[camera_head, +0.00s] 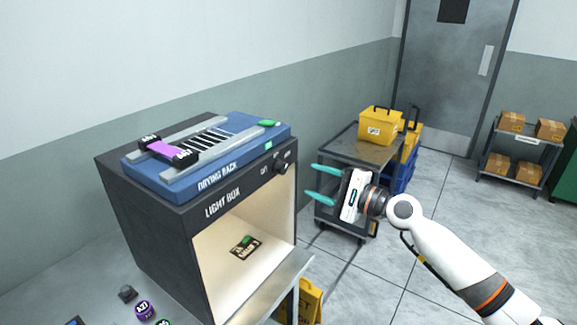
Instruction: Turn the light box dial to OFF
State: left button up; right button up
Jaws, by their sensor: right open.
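The light box (152,230) is a dark grey cabinet on the table at the left, with a lit, open front. Its black dial (281,168) sits at the upper right of the front panel, beside small lettering; which way it points is too small to tell. My right gripper (312,182) has teal fingers spread apart and pointing left toward the dial. It is open and empty, a short gap to the right of the dial. My left gripper is not in view.
A blue drying rack (262,135) holding a purple strip (165,149) lies on the light box. A card (243,252) lies inside. Small round items (145,310) are on the table (75,275). A cart (335,160) with a yellow toolbox (377,125) stands behind my gripper.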

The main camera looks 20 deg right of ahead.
aim_at(284, 169)
jog(key=p+x, duration=0.2)
jog(key=x, duration=0.7)
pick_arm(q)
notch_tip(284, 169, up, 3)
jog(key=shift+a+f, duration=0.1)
